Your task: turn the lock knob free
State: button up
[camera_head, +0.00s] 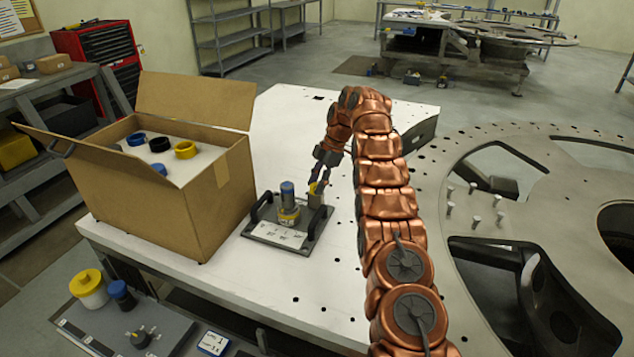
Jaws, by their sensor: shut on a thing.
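A dark fixture plate (270,242) with two black handles and a white label lies on the white table. On it stands a grey cylinder with a blue cap (288,188) and a yellow ring around its lower part. To its right is a short grey-tan post with some yellow at its top, apparently the lock knob (315,200). My gripper (318,186) comes down from above and is shut on the top of this post. The fingers partly cover the knob, so its turned position cannot be told.
An open cardboard box (175,210) with blue, black and yellow rings stands close left of the plate. A large round metal turret plate (480,150) with holes and pins lies right of my arm. A panel with knobs (150,325) is at lower left. The white table (290,115) is clear behind.

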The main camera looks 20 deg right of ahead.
jog(key=o, duration=1.1)
jog(key=shift+o, duration=0.2)
jog(key=shift+f+b, duration=0.2)
jog(key=shift+b, duration=0.45)
jog(key=m+b, duration=0.1)
jog(key=b, duration=0.2)
jog(key=shift+f+m+t, duration=0.1)
jog(key=shift+m+t, duration=0.2)
